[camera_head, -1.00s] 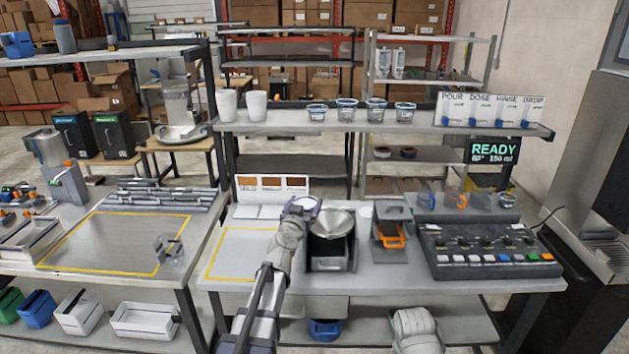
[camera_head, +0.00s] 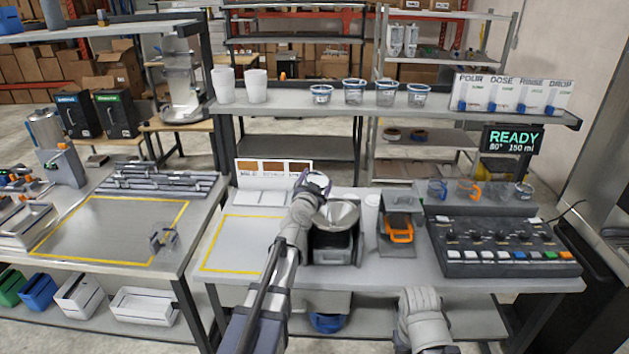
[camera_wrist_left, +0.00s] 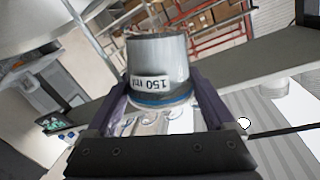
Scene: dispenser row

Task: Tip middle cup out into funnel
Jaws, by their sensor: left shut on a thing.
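My left gripper (camera_head: 314,182) is at the upper left rim of the metal funnel (camera_head: 341,216), which sits over a dark box-shaped stand on the bench. In the left wrist view my left gripper (camera_wrist_left: 165,118) is shut on a grey, see-through cup (camera_wrist_left: 158,58) with a 150 ml label and a blue band. In the head view the cup is small and partly hidden by the gripper; its exact tilt and contents cannot be told. A large pale curved surface fills the wrist view's upper left. My right gripper is not seen; only a pale part of my right arm shows low down.
An orange-handled device (camera_head: 398,228) stands right of the funnel, beside a button console (camera_head: 505,247). Several cups stand on the upper shelf (camera_head: 440,110). A lit READY display (camera_head: 513,139) hangs at right. The yellow-outlined bench area (camera_head: 235,245) left of my arm is clear.

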